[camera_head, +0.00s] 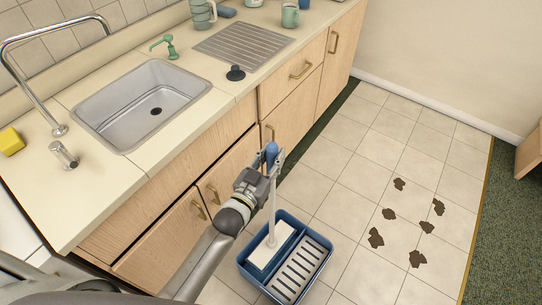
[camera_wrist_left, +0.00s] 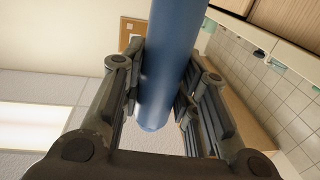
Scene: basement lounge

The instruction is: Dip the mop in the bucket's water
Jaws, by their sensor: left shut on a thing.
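The mop has a blue grip end (camera_head: 271,150), a thin white pole (camera_head: 272,205) and a flat white head (camera_head: 266,249). My left gripper (camera_head: 268,167) is shut on the blue grip, and the pole hangs nearly upright below it. In the left wrist view the blue grip (camera_wrist_left: 172,60) lies between the two fingers. The blue bucket (camera_head: 318,236) stands on the floor below. The mop head shows within the rim of its left compartment; I cannot tell how deep it sits. No water surface can be made out. My right gripper is not in view.
The bucket's right compartment has a slotted wringer grid (camera_head: 298,268). Wooden cabinets (camera_head: 222,183) and a counter with a sink (camera_head: 142,105) stand close on the left. Several dark stains (camera_head: 389,214) lie on the tiled floor to the right, which is otherwise clear.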

